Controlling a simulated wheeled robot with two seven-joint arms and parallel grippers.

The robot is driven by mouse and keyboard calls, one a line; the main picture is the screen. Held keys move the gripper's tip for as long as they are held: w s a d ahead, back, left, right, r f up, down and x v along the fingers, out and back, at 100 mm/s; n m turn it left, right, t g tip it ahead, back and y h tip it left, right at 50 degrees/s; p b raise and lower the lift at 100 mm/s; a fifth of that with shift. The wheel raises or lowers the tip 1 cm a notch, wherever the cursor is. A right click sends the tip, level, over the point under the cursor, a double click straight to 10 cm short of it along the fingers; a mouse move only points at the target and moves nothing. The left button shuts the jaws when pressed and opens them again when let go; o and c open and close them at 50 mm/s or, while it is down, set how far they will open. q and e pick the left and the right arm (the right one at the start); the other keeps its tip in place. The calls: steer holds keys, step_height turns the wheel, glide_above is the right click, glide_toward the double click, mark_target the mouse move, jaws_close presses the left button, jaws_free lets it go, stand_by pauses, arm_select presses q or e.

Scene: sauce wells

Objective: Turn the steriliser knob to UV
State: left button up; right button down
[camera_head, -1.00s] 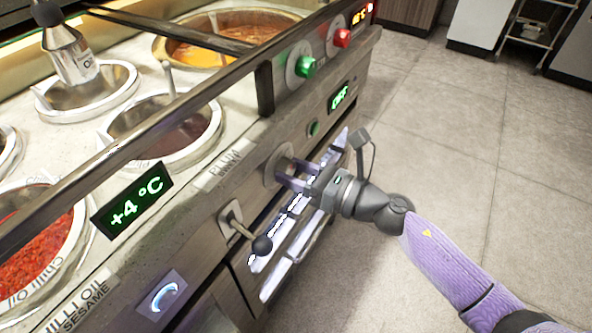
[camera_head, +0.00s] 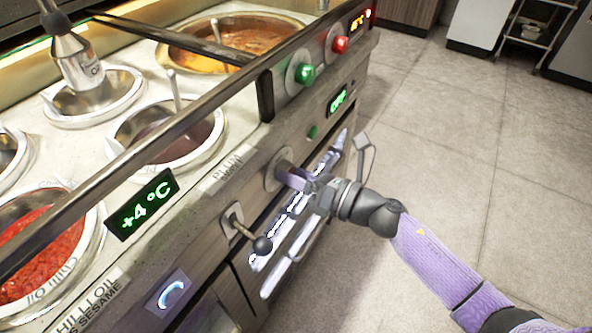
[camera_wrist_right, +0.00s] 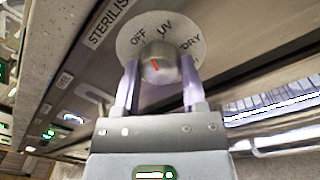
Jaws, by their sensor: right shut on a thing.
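The steriliser knob (camera_wrist_right: 158,67) is a grey round knob on a pale dial plate (camera_wrist_right: 190,60) marked OFF, UV and DRY. Its red mark slants up and left, toward the OFF side. In the head view the knob (camera_head: 284,170) is on the counter's front panel, partly hidden by my gripper. My right gripper (camera_head: 292,178) is shut on the knob. In the right wrist view its fingers (camera_wrist_right: 158,78) are on either side of the knob. My left gripper is not in view.
A lever with a black ball (camera_head: 262,245) sticks out left of the knob. Pale rails (camera_head: 285,265) run below the panel. Green (camera_head: 305,74) and red (camera_head: 340,45) buttons are farther along it. Sauce wells fill the counter top. The floor at right is open.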

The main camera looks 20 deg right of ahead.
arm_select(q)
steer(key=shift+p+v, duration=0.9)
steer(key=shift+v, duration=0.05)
arm_select(e)
steer(key=m, duration=0.4)
steer(key=shift+m, duration=0.4)
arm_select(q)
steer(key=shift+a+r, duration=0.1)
arm_select(e)
steer(key=shift+c, duration=2.4)
jaws_free()
steer(key=o, duration=0.3)
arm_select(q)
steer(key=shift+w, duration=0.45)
arm_select(e)
steer(key=shift+o, duration=0.2)
steer(key=shift+s, duration=0.1)
